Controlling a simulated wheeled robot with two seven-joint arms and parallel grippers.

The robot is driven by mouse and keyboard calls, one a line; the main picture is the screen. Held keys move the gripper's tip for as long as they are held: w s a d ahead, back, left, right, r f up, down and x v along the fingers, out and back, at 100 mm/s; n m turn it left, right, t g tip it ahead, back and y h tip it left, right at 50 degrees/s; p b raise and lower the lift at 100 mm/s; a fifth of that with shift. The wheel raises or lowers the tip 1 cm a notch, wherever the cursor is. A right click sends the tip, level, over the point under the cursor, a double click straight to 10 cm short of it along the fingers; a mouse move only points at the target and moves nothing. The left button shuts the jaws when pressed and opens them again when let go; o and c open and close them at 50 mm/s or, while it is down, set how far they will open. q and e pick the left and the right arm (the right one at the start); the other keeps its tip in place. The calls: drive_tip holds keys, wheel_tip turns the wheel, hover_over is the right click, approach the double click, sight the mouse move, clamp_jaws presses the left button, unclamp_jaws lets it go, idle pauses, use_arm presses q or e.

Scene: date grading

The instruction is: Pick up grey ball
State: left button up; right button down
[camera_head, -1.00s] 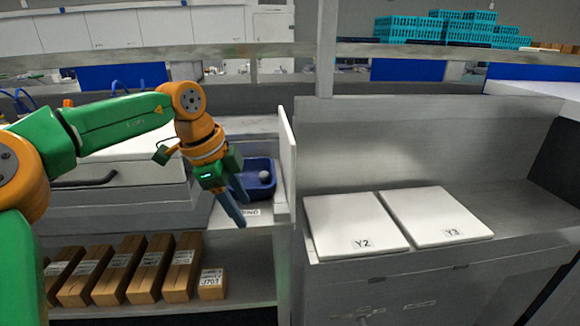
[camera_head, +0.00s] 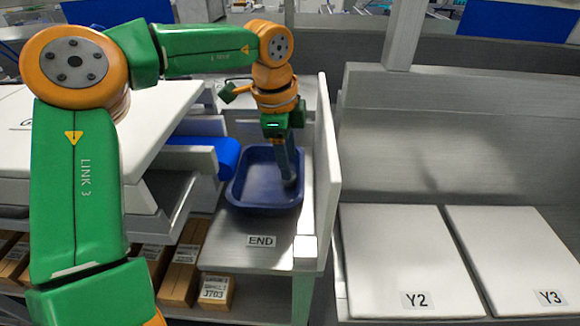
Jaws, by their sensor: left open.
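The blue tray (camera_head: 265,207) stands on the grey shelf, left of an upright white panel. My left gripper (camera_head: 288,170) points down into the tray's right side, with its blue-grey fingers below the rim. It is open. A small greyish patch at the fingertips looks like the grey ball (camera_head: 290,184), mostly hidden by the fingers. I cannot tell whether the fingers touch it. My right gripper is not in view.
The white upright panel (camera_head: 326,180) stands close to the right of the tray. A blue roller (camera_head: 224,155) lies to its left. White panels marked Y2 (camera_head: 400,255) and Y3 (camera_head: 520,250) lie at right. Cardboard boxes (camera_head: 217,291) sit on the lower shelf.

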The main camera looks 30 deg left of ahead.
use_arm(q)
drive_tip(key=shift+s+d+f+p, duration=0.1)
drive_tip(key=shift+s+f+p, duration=0.15)
drive_tip(key=shift+f+p, duration=0.3)
drive_tip(key=shift+s+f+p, duration=0.25)
drive_tip(key=shift+f+p, duration=0.05)
drive_tip(key=shift+f, duration=0.35)
drive_tip(key=shift+w+f, duration=0.45)
drive_tip(key=shift+f, duration=0.4)
drive_tip(key=shift+w+a+f, duration=0.1)
drive_tip(key=shift+w+a, duration=0.1)
drive_tip(key=shift+c, duration=0.8)
drive_tip(key=shift+s+d, duration=0.1)
drive_tip(key=shift+s, duration=0.15)
clamp_jaws()
drive_tip(key=shift+w, duration=0.1)
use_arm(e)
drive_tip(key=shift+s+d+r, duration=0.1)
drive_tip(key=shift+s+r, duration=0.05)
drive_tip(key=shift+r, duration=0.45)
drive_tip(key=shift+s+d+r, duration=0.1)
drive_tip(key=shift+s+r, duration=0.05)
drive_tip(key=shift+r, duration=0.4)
